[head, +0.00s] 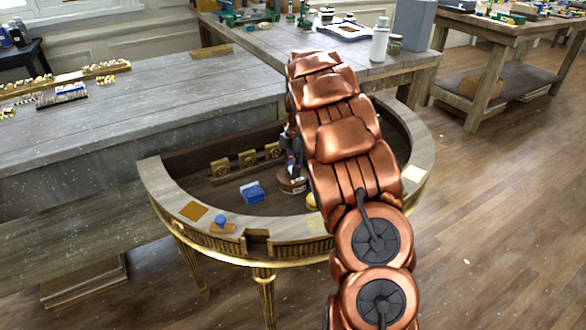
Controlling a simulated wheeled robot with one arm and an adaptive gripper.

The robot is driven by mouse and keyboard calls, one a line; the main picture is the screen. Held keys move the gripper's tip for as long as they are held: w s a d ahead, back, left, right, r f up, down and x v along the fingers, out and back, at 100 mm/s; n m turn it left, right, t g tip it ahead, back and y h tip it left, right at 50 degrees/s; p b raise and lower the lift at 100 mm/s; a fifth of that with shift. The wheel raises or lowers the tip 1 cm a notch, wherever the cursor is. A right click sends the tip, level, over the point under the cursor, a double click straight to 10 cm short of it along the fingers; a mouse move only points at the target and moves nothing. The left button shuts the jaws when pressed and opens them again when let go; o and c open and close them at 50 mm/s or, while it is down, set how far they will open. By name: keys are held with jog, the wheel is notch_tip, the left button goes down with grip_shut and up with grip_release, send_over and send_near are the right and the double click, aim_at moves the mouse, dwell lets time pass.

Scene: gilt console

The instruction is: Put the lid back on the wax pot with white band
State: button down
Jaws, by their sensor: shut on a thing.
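A round brown pot (292,186) with a pale band stands on the dark sunken top of the half-round gilt console, right of its middle. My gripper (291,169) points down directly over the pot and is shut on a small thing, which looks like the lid. The fingers and my arm hide most of it. I cannot tell whether the lid touches the pot's rim or is just above it. A yellow round thing (312,201), partly hidden by my arm, lies just right of the pot.
A blue box (252,191) stands left of the pot. Gold blocks (246,159) line up behind it. The console rim (160,186) carries a blue knob-like piece (221,220) and flat squares (194,211). My arm covers the console's right side. A grey workbench (150,105) stands behind.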

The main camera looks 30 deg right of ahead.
dwell(0.4)
jog(key=c, duration=0.9)
grip_release()
jog(key=shift+o, duration=0.3)
jog(key=o, duration=0.5)
jog(key=shift+c, duration=0.2)
jog(key=shift+r, duration=0.1)
jog(key=shift+r, duration=3.4)
